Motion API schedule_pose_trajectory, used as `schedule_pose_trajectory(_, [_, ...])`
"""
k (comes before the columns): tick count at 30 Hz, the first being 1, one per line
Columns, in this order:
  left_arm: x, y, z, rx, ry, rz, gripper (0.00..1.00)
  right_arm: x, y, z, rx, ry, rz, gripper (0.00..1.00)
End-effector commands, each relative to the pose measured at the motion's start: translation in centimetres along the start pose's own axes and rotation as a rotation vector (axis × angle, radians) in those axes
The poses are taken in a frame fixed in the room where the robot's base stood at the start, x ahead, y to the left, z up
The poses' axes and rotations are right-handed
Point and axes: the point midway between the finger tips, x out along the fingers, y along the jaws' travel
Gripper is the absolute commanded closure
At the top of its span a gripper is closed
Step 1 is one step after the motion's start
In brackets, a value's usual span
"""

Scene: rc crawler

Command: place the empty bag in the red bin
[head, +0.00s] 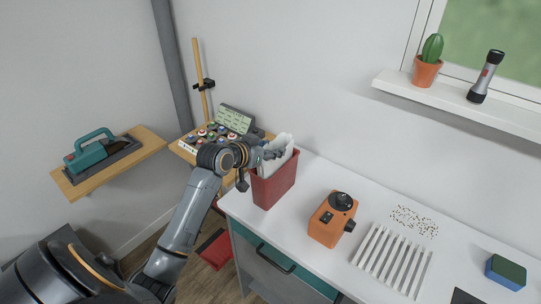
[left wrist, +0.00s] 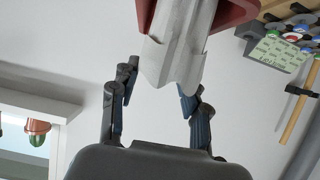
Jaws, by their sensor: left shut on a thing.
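The empty bag (head: 284,146) is pale white-grey and stands up out of the mouth of the red bin (head: 275,187), its lower part hidden by the bin wall. The bin stands upright at the left end of the white counter. My left gripper (head: 270,156) is at the bin's rim, shut on the upper part of the bag. In the left wrist view the bag (left wrist: 178,50) reaches from the red bin (left wrist: 238,12) toward the space between the fingers (left wrist: 158,90). My right gripper is not in view.
An orange device (head: 331,220) stands right of the bin, with a white slatted rack (head: 392,262) and scattered bits (head: 414,221) beyond. A board with coloured caps (head: 212,134) is behind my left wrist. A shelf with a teal tool (head: 92,150) is at left.

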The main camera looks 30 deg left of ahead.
Motion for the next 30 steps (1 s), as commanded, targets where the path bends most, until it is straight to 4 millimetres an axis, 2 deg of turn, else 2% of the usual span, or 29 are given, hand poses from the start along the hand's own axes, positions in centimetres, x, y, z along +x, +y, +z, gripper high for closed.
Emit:
schedule_pose_trajectory(3, [0.8,0.1,1.8,-0.004,-0.006,0.002,0.75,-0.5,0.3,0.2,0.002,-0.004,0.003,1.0])
schedule_pose_trajectory(6, [1.2,0.1,2.7,-0.002,-0.004,0.001,0.75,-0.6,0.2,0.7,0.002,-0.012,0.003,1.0])
schedule_pose_trajectory(12, [1.4,0.1,2.9,-0.001,-0.001,0.0,0.75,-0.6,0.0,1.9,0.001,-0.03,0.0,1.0])
schedule_pose_trajectory(19, [1.6,0.0,3.3,0.0,-0.003,0.001,0.75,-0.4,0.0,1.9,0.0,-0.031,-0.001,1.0])
schedule_pose_trajectory(20, [1.5,0.0,3.2,-0.001,-0.002,0.001,0.48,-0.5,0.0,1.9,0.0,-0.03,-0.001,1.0])
schedule_pose_trajectory(22, [1.5,0.0,3.2,-0.001,-0.002,0.001,0.34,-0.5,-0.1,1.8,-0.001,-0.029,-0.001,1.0])
schedule_pose_trajectory(23, [1.5,0.1,3.2,-0.001,-0.002,0.001,0.31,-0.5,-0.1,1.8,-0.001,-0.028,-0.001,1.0])
schedule_pose_trajectory(30, [1.5,0.1,3.2,-0.001,-0.002,0.001,0.31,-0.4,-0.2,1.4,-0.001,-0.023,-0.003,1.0])
